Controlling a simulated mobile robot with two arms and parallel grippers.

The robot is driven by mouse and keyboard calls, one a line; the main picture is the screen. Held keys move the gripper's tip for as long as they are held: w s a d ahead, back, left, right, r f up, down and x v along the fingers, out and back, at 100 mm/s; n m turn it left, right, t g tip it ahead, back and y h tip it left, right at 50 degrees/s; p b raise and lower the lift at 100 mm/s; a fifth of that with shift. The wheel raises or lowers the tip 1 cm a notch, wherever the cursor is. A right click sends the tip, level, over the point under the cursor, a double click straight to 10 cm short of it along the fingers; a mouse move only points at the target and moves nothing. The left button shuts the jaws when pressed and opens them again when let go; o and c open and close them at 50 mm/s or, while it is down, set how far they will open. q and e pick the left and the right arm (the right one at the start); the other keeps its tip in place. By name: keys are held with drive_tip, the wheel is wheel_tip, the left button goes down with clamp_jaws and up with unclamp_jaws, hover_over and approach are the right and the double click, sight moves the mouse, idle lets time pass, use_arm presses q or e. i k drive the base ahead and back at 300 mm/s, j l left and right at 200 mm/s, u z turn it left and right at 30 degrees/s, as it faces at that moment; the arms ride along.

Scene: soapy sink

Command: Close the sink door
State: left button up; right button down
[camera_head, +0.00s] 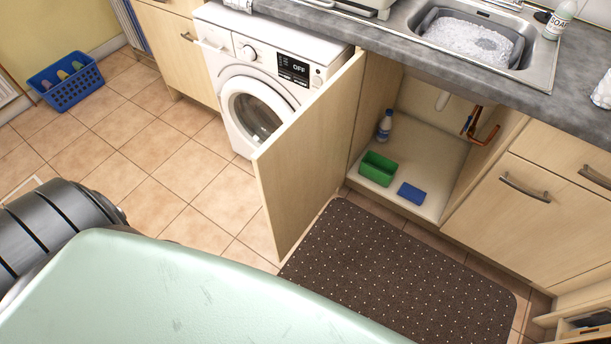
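The sink door (308,152) is a light wood panel standing wide open. It is hinged at the left side of the cabinet under the sink and sticks out toward me, beside the washing machine. The open cabinet (437,155) shows its pale floor. The door's handle is not visible from this side. Neither of my grippers is in view.
A dark dotted mat (405,275) lies in front of the cabinet. A white washing machine (262,75) stands left of the door. A blue basket (67,82) is on the tiled floor at far left. The soapy sink (470,42) is above. Tiles left of the door are clear.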

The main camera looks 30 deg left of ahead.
sight(299, 168)
drive_tip(key=k+j+z, duration=0.15)
drive_tip(key=j, duration=0.25)
drive_tip(key=k+j+z, duration=0.1)
drive_tip(key=j, duration=0.35)
drive_tip(key=k+j+z, duration=0.15)
drive_tip(key=j, duration=0.25)
drive_tip(key=k+j+z, duration=0.1)
drive_tip(key=j, duration=0.25)
drive_tip(key=j+z, duration=0.3)
drive_tip(key=j, duration=1.05)
drive_tip(key=i+j+z, duration=0.35)
drive_tip(key=i+j, duration=0.3)
drive_tip(key=k+j+z, duration=0.15)
drive_tip(key=k, duration=0.25)
drive_tip(key=k+j+z, duration=0.1)
drive_tip(key=k+j, duration=0.25)
